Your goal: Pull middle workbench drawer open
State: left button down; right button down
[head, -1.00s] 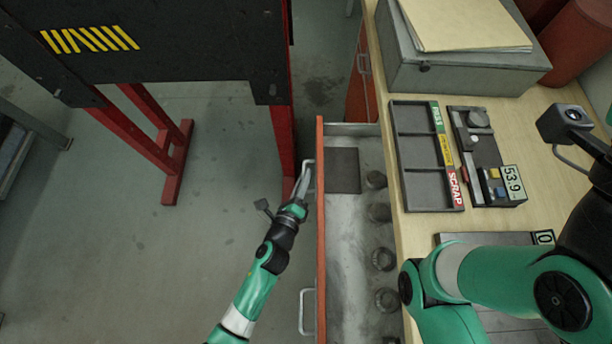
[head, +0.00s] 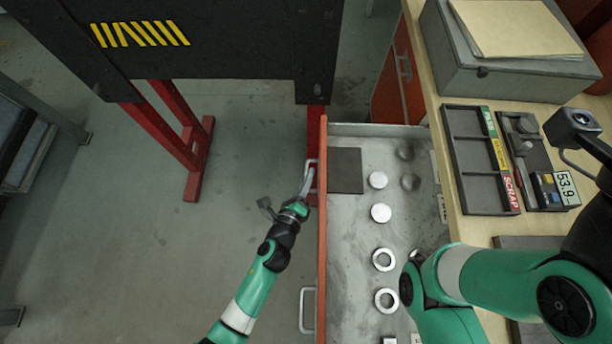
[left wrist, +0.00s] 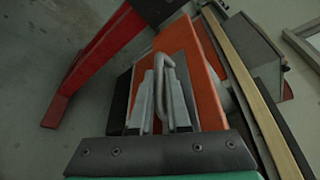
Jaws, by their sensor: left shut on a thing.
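The workbench drawer (head: 350,250) with an orange-red front (head: 322,235) stands well out from under the bench top. My left gripper (head: 308,182) is shut on the drawer's grey bar handle (head: 312,163) at the far end of the front. In the left wrist view the two fingers (left wrist: 161,100) lie on either side of the handle (left wrist: 163,65), in front of the orange-red face (left wrist: 195,70). A second handle (head: 307,310) at the near end is free. My right arm shows at the right, over the bench and the drawer's near part; its gripper is not seen.
Inside the drawer lie a dark square mat (head: 345,170), pale discs (head: 380,213) and rings (head: 386,300). The wooden bench top (head: 462,228) holds a sorting tray (head: 470,165) and a grey box (head: 500,75). A red-legged black stand (head: 200,50) is close beyond my left gripper.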

pick_arm(q)
jog(key=c, duration=1.2)
grip_release()
jog(key=shift+d, duration=0.1)
jog(key=shift+o, duration=0.2)
jog(key=shift+s+r, duration=0.15)
jog(key=shift+s, duration=0.15)
jog(key=p+v, duration=0.2)
jog(key=v, duration=0.9)
jog(key=shift+p, duration=0.4)
jog(key=shift+a, duration=0.2)
